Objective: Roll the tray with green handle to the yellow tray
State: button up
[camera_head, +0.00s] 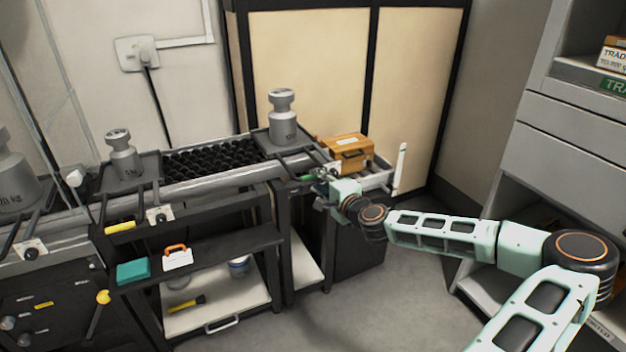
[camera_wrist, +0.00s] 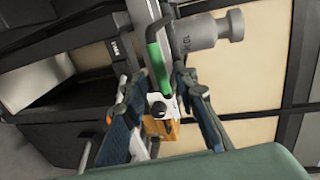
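The tray with the green handle (camera_head: 263,143) is grey, stands at the right end of the roller table and carries a grey weight (camera_head: 283,122). Its green handle (camera_wrist: 158,68) shows in the wrist view. My gripper (camera_head: 322,176) is at the front right of this tray, by the handle. In the wrist view my gripper (camera_wrist: 157,90) has its fingers apart, one on each side of the handle's lower end; whether they touch it I cannot tell. The yellow tray (camera_head: 150,163), a grey tray with a yellow handle (camera_head: 120,227), stands at the left with another weight (camera_head: 124,158).
Black rollers (camera_head: 210,160) lie between the two trays. An orange-brown box (camera_head: 346,152) stands behind my gripper on the right. A shelf (camera_head: 215,252) below holds a teal box (camera_head: 133,271) and an orange-handled case (camera_head: 177,258). A grey cabinet stands at the far right.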

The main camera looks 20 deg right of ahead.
aim_at(314, 177)
jog(key=shift+b+x, duration=0.3)
jog(key=shift+x, duration=1.9)
grip_shut()
